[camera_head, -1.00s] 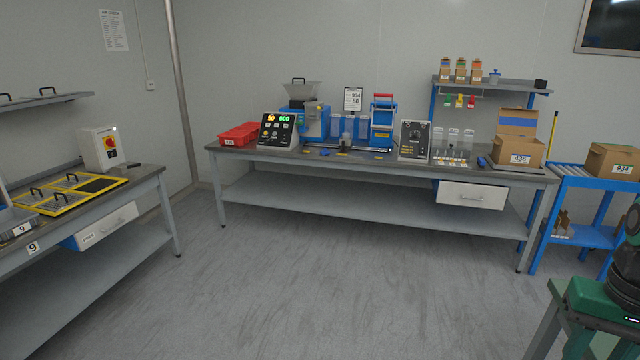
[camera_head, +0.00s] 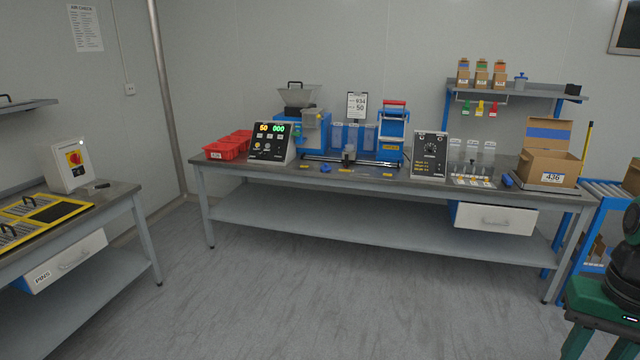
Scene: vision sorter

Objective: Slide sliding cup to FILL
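The sorter machine (camera_head: 303,132) stands on the long bench, blue with a grey hopper (camera_head: 297,95) on top. A rail (camera_head: 350,163) runs along its front at bench level. A small grey piece (camera_head: 349,154) sits on the rail near its middle; it may be the sliding cup, but it is too small to tell. Bluish clear bins (camera_head: 354,136) stand behind it. Small yellow labels (camera_head: 344,171) lie along the bench front; I cannot read FILL on any. My gripper is not in view.
A control panel (camera_head: 272,141) and red trays (camera_head: 229,146) stand left of the sorter. A dark dial box (camera_head: 429,156), clear tubes (camera_head: 472,153) and an open carton (camera_head: 549,165) stand to its right. A side bench (camera_head: 122,196) is at left. The floor (camera_head: 330,290) before the long bench is clear.

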